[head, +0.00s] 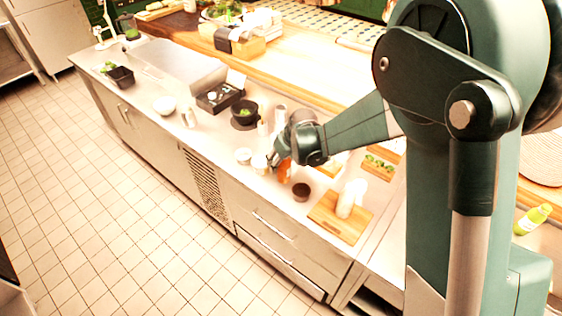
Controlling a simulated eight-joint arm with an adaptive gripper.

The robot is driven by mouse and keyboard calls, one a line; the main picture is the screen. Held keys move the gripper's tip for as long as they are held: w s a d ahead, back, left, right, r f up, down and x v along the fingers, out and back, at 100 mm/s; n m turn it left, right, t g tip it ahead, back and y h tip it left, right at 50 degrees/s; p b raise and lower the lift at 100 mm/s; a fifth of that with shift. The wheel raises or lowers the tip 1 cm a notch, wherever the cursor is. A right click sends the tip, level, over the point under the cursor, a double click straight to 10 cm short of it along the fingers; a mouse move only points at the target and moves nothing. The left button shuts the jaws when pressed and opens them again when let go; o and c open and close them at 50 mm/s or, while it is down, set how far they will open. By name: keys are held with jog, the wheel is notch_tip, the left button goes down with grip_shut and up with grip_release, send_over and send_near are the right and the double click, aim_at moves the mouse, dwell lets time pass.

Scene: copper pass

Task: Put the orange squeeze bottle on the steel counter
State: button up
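The orange squeeze bottle (285,171) stands out among small items on the right half of the steel counter (215,138). My gripper (275,160) is at the bottle's upper left, pointing down, and partly covers it. The fingers are small and dark here, so I cannot tell whether they are closed on the bottle. I also cannot tell whether the bottle's base touches the counter.
White containers (244,156) stand left of the bottle, and a dark brown bowl (301,192) is close in front. A wooden board (325,220) holding white bottles (346,203) is to the right. A black bowl (244,113) stands behind.

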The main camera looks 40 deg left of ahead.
jog(key=shift+r, duration=0.25)
jog(key=shift+v, duration=5.9)
jog(key=shift+d, duration=0.15)
